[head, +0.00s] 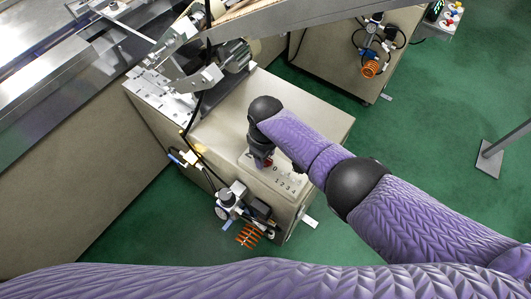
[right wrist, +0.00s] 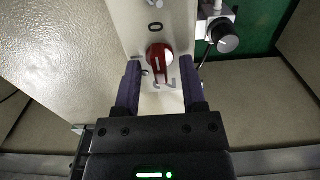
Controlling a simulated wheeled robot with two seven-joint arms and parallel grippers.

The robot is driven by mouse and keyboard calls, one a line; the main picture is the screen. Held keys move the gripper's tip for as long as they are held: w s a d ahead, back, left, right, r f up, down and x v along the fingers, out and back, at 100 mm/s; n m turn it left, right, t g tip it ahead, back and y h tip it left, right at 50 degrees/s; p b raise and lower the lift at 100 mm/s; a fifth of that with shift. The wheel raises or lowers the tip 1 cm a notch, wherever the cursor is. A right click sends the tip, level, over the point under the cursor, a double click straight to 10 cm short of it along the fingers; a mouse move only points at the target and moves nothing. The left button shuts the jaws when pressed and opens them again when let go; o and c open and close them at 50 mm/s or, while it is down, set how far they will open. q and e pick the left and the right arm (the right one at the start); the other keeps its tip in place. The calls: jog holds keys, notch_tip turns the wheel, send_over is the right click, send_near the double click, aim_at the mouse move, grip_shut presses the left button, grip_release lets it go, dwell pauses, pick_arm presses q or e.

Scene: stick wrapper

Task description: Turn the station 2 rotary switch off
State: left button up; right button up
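A red rotary switch (right wrist: 161,58) with a pale mark on its face sits on a light panel in the right wrist view. A partly covered dark digit is printed beside it; I cannot read it surely. My right gripper (right wrist: 160,67) is open, with one finger on each side of the switch near the fingertips. I see no clear contact. In the head view my right gripper (head: 261,158) points down at the panel (head: 290,175), marked 1 2 3 4, and hides part of it. A bit of red (head: 267,163) shows by the fingers. My left gripper is out of view.
An air regulator with a gauge and orange coiled hose (head: 248,235) hangs on the cabinet front close below the panel. A black knob (right wrist: 228,43) stands right of the switch. Metal machinery (head: 195,75) sits behind. Green floor (head: 430,130) is open at right.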

notch_tip(320, 180, up, 10)
jog(key=p, duration=0.5)
jog(key=shift+p, duration=0.3)
